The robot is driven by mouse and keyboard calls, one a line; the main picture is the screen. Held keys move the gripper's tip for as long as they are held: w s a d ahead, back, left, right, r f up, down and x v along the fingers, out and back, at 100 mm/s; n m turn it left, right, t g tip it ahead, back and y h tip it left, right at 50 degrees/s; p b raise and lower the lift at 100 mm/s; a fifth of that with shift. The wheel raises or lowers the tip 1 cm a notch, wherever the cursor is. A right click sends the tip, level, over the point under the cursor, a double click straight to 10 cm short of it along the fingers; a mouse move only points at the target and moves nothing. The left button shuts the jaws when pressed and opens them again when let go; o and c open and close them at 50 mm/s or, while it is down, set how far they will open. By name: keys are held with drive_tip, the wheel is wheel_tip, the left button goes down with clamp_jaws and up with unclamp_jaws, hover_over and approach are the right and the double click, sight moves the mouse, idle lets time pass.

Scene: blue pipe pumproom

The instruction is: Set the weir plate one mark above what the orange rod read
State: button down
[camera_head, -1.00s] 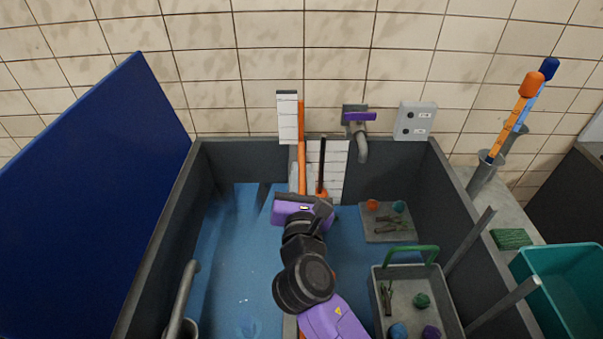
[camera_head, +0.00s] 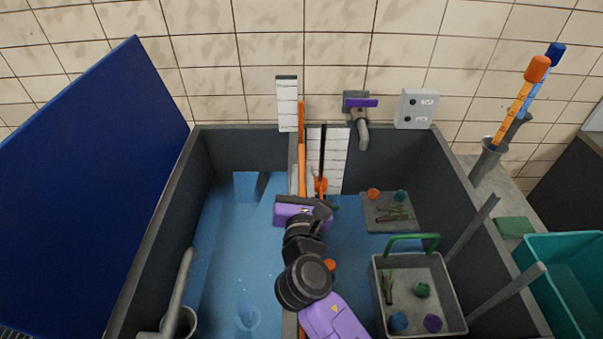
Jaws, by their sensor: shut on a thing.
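The weir plate (camera_head: 302,168) appears as an orange upright, seen nearly edge-on in the divider of the grey tank. A white marked scale (camera_head: 287,104) stands just left of its top. My gripper (camera_head: 308,201) is at its lower visible part, shut; my wrist hides the jaws and the exact grip. A dark upright bar with an orange piece at its foot (camera_head: 320,186) stands just to the right, before a white marked board (camera_head: 338,160). The orange rod (camera_head: 523,98) leans in a grey holder at the right; its marks are too small to read.
A blue-tipped rod (camera_head: 549,72) leans beside the orange one. A purple-handled tap (camera_head: 361,102) and a grey switch box (camera_head: 417,108) are at the back. A green-handled basket (camera_head: 445,292) and a grey tray (camera_head: 375,222) are in the right chamber. A blue panel (camera_head: 95,190) borders the left.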

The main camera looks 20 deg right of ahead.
drive_tip(key=c, duration=1.4)
unclamp_jaws()
drive_tip(key=shift+o, duration=0.2)
drive_tip(key=b+v, duration=0.1)
drive_tip(key=v, duration=0.6)
drive_tip(key=shift+s+a, duration=0.15)
drive_tip(key=shift+s, duration=0.2)
